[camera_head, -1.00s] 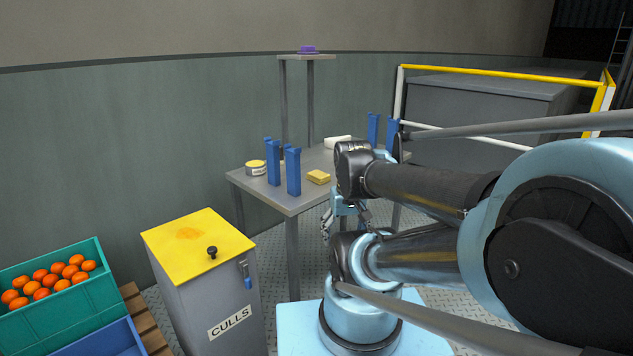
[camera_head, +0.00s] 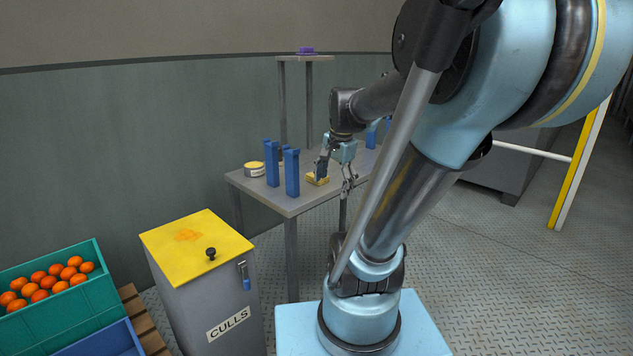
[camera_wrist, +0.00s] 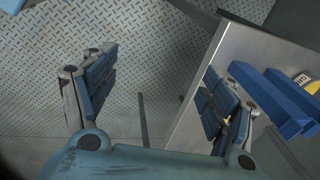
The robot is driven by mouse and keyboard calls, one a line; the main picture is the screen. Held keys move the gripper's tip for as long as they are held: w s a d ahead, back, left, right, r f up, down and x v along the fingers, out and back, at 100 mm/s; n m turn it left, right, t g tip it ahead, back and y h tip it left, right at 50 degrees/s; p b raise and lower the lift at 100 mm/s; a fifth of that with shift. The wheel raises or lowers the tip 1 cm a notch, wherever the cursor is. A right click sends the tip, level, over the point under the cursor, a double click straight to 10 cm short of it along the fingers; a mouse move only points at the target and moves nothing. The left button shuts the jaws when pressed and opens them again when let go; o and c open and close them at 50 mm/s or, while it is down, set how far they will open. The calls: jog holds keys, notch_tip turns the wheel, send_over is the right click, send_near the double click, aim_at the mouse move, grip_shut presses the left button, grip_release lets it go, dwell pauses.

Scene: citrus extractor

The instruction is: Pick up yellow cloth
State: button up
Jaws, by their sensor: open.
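The yellow cloth (camera_head: 317,179) looks like a small folded block lying on the near edge of the grey table (camera_head: 300,203), partly hidden by my gripper in the head view. My gripper (camera_head: 335,179) is open and empty, pointing down at the table's near right edge, just right of the cloth. In the wrist view my gripper (camera_wrist: 158,82) has its fingers wide apart, one over the floor and one over the table. Only a sliver of yellow (camera_wrist: 227,119) shows behind the right finger there, probably the cloth.
Two upright blue posts (camera_head: 292,172) stand left of the cloth, with a round yellow-topped tin (camera_head: 254,169) beyond. More blue posts (camera_head: 371,134) stand farther back, partly behind my arm. A yellow-topped culls bin (camera_head: 197,238) and an orange-filled teal crate (camera_head: 60,306) stand at left.

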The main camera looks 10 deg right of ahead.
jog(key=w+d+r+m+y, duration=0.1)
jog(key=w+d+r+m, duration=0.15)
jog(key=w+m, duration=0.9)
jog(key=w+d+r+m, duration=0.1)
jog(key=w+r+m, duration=0.45)
jog(key=w, duration=1.05)
jog(key=shift+m, duration=0.9)
jog(key=x, duration=1.3)
jog(key=shift+w+a+f, duration=0.15)
jog(key=shift+f, duration=0.15)
jog(key=shift+x, duration=2.85)
jog(key=shift+f, duration=0.25)
jog(key=c, duration=1.3)
jog(key=shift+o, duration=0.2)
jog(key=shift+r, duration=0.1)
